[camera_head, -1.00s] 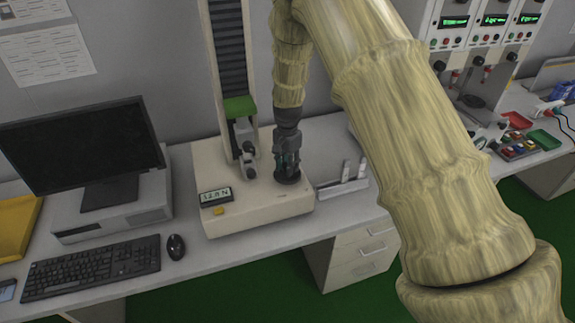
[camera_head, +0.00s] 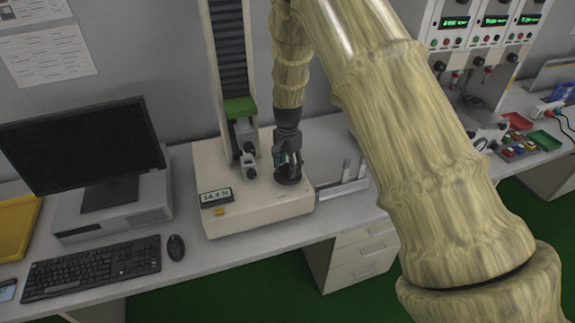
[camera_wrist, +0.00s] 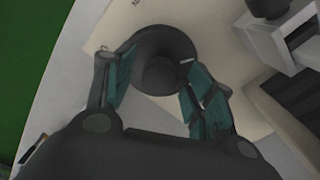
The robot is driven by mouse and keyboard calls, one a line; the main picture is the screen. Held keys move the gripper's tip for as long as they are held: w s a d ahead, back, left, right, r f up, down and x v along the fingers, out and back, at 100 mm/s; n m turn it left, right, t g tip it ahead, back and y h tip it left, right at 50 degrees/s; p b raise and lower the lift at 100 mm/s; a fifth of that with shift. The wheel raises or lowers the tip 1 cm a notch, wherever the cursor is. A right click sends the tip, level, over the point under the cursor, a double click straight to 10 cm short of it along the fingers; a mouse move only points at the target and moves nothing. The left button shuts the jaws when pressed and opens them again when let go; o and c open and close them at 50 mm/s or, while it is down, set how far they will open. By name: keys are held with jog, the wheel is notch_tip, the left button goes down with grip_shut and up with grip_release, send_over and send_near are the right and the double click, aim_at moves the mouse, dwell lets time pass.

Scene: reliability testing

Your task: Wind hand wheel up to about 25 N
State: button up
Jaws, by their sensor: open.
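The dark hand wheel (camera_head: 287,178) sits on the right of the cream test stand's base (camera_head: 262,208). My gripper (camera_head: 289,160) points down over it. In the wrist view the wheel (camera_wrist: 158,50) is a dark disc with a round central knob and a small pale mark on its right rim. My gripper (camera_wrist: 162,82) is open, with one teal-padded finger on each side of the knob. I cannot tell whether the pads touch the wheel. The small display (camera_head: 216,197) on the base seems to read about 14.4 N.
The stand's column with a green block (camera_head: 240,107) and clamps rises just left of my gripper. A grey slotted holder (camera_head: 345,182) stands right of the base. A monitor (camera_head: 80,150), keyboard (camera_head: 92,268) and mouse (camera_head: 176,247) are at left.

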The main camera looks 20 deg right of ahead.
aim_at(287, 166)
notch_tip(287, 166, up, 12)
dwell(0.6)
